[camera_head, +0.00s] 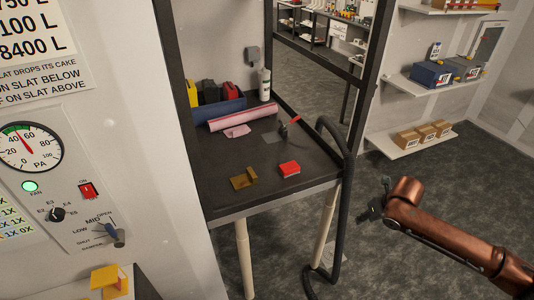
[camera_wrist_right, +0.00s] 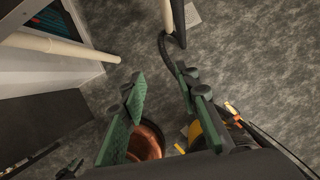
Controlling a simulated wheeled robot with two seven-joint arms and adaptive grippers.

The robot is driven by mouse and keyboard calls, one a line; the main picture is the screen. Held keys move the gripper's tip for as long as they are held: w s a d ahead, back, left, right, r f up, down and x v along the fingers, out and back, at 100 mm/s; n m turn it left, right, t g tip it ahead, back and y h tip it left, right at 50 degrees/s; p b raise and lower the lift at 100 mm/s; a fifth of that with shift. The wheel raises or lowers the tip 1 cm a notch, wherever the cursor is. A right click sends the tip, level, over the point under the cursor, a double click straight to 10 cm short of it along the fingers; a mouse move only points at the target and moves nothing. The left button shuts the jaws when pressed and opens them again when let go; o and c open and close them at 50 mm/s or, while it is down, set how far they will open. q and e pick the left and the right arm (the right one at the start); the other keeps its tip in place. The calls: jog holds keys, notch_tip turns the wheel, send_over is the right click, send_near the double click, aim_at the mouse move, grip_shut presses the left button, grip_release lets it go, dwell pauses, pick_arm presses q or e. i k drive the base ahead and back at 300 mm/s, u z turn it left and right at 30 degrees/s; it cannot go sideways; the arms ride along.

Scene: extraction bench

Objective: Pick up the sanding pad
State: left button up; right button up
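Two small blocks lie near the front of the dark bench top: a red block with a lighter edge (camera_head: 289,169) and a brownish-yellow piece with a raised end (camera_head: 243,179). I cannot tell for sure which is the sanding pad. My right gripper (camera_head: 373,205) is to the right of the bench, apart from both blocks. In the right wrist view its green-padded fingers (camera_wrist_right: 160,85) are spread, with only floor between them. Neither block can be made out in that view. My left gripper is not in view.
The bench (camera_head: 220,203) also bears a pink roll (camera_head: 245,114), a pink cloth (camera_head: 237,131), a blue bin (camera_head: 217,110), a white bottle (camera_head: 265,85) and a dark tool (camera_head: 284,129). A black hose (camera_head: 348,185) hangs at its right edge, between bench and right gripper.

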aim_at(291, 169)
jog(key=u, duration=0.3)
jog(key=i, duration=0.9)
jog(key=u, duration=0.2)
